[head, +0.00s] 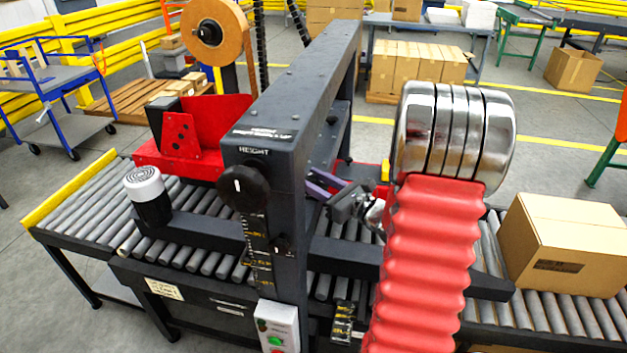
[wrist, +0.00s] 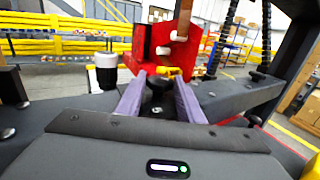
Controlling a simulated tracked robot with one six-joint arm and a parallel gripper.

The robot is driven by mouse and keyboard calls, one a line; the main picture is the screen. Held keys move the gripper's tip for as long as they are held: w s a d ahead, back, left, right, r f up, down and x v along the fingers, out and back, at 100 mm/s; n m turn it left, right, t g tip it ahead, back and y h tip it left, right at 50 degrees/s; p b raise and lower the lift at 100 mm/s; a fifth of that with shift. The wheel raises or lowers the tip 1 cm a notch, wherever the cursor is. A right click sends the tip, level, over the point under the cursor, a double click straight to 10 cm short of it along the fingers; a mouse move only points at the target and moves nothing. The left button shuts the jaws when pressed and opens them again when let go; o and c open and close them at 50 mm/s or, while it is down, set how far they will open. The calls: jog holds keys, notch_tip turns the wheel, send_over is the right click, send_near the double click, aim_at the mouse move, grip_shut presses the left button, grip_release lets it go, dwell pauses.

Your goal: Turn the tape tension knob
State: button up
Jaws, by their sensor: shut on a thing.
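My gripper (wrist: 159,84) has two purple fingers closed on a dark knob (wrist: 157,92), which I take to be the tape tension knob, in the middle of the wrist view. Its markings cannot be made out. A small yellow piece (wrist: 172,71) shows just beyond the fingertips. In the head view my gripper (head: 318,190) reaches left behind the dark machine column, which hides the fingertips and the knob.
A white-topped black post (head: 150,195) stands left. A carton (head: 567,245) sits on the rollers at right. A red tape head (head: 195,140) is behind.

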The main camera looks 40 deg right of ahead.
jog(key=shift+a+h, duration=0.1)
jog(key=shift+h, duration=0.2)
jog(key=shift+a+r+m+h, duration=0.1)
jog(key=shift+a+m+h, duration=0.05)
jog(key=shift+m+h, duration=1)
jog(key=shift+h, duration=0.75)
jog(key=shift+m, duration=0.35)
jog(key=o, duration=1)
